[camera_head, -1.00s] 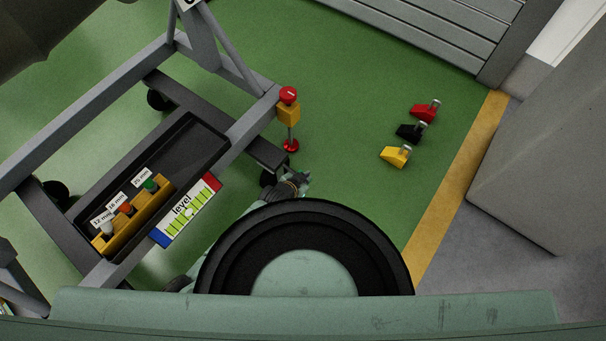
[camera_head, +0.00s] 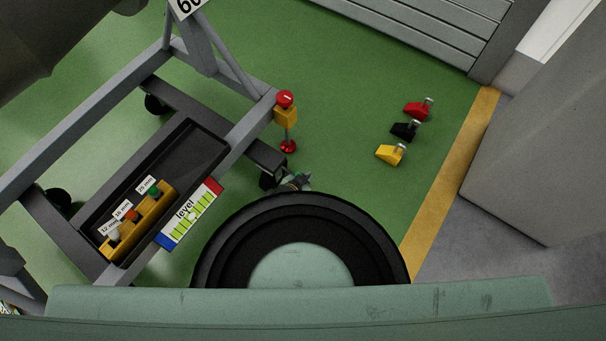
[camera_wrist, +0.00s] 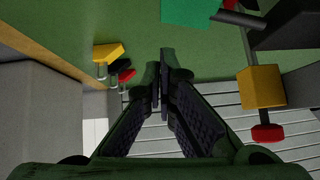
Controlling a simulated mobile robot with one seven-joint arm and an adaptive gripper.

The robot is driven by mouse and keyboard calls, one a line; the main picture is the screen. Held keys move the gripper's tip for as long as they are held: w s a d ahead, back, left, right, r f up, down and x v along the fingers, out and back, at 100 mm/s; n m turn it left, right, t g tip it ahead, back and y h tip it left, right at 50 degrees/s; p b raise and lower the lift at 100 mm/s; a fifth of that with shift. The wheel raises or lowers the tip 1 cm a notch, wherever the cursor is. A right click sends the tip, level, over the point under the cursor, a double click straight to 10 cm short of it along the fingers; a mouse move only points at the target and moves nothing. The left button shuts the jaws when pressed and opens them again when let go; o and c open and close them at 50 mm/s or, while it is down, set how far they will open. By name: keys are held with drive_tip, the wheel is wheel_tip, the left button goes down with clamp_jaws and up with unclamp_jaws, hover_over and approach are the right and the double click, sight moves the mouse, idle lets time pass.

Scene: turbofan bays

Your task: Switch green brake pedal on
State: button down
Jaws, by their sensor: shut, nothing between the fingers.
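A bright green flat piece (camera_wrist: 190,11), which looks like the green brake pedal, shows at the top edge of the wrist view, partly cut off. I cannot tell its tilt. In the wrist view my gripper (camera_wrist: 166,54) is shut and empty, its fingertips pointing toward the green piece, with a strip of floor showing between them in the picture. In the head view only a small part of my gripper (camera_head: 298,182) shows, beside the cart's caster; no green pedal shows there.
The cart holds a tray of coloured knobs (camera_head: 139,222). A grey cabinet (camera_head: 535,165) stands right.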

drive_tip(key=p+v, duration=0.5)
drive_tip(key=v, duration=0.3)
drive_tip(key=shift+s+d+r, duration=0.15)
drive_tip(key=shift+s+d, duration=0.1)
drive_tip(key=shift+s, duration=0.4)
drive_tip(key=shift+d, duration=0.1)
